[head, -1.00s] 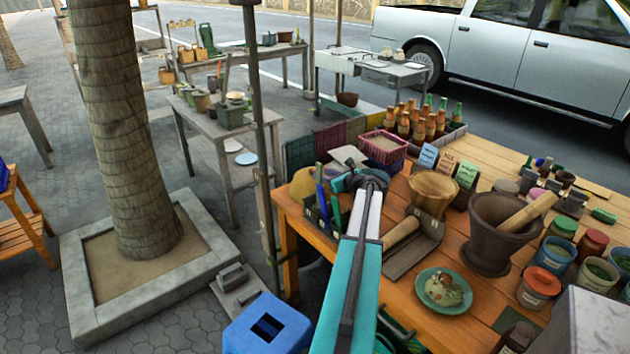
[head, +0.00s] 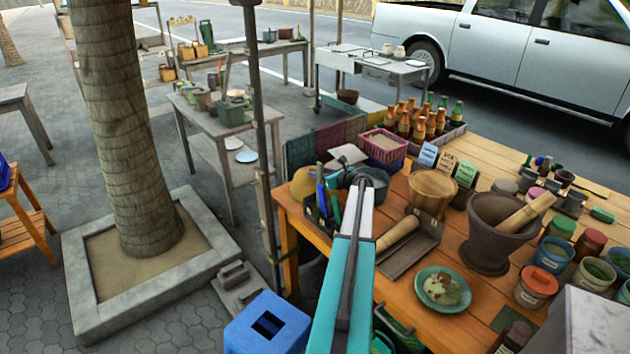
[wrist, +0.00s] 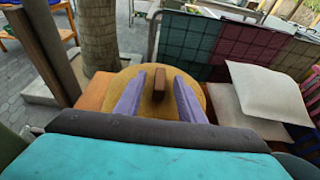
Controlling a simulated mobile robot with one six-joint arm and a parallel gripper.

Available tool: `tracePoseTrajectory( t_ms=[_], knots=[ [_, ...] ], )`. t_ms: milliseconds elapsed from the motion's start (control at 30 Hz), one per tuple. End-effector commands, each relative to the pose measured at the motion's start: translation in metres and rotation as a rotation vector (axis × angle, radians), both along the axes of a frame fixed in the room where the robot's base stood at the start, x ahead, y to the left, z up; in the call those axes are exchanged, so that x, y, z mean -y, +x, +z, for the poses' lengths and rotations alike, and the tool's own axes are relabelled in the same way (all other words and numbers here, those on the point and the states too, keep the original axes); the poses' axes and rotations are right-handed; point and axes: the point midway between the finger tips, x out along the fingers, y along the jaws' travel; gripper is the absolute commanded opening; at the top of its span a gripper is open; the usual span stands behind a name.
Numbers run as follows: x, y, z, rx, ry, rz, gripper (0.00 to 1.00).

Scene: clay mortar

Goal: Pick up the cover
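The cover (wrist: 143,105) is a round, yellow-brown disc with a small upright brown block handle (wrist: 159,80), below my gripper in the wrist view. In the head view a rounded tan thing (head: 302,184), which looks like the cover or its container, is at the table's left corner, partly hidden. My gripper (wrist: 158,97) has two purple fingers spread apart, one on each side of the handle, with gaps showing. I cannot tell how high the fingertips are above the cover. In the head view my arm hides the fingers.
The wooden table (head: 408,296) carries a dark mortar (head: 487,235), a wooden bowl (head: 432,190), a green plate (head: 442,289) and a pink basket (head: 383,146). A white flat piece (wrist: 266,92) lies right of the cover. A dark post (head: 262,130) stands left of the table.

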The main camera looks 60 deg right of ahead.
Motion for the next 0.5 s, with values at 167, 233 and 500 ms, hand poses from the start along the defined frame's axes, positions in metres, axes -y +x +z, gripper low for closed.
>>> tracePoseTrajectory(
  t_ms=[167,233,500],
  knots=[
    [0.0,0.0,0.0001,0.0,0.0,0.0,0.06],
    [-0.0001,0.0,0.0,0.0,0.0,0.0,0.0],
    [-0.0001,0.0001,0.0007,0.001,0.0,0.0,0.0]
  ],
)
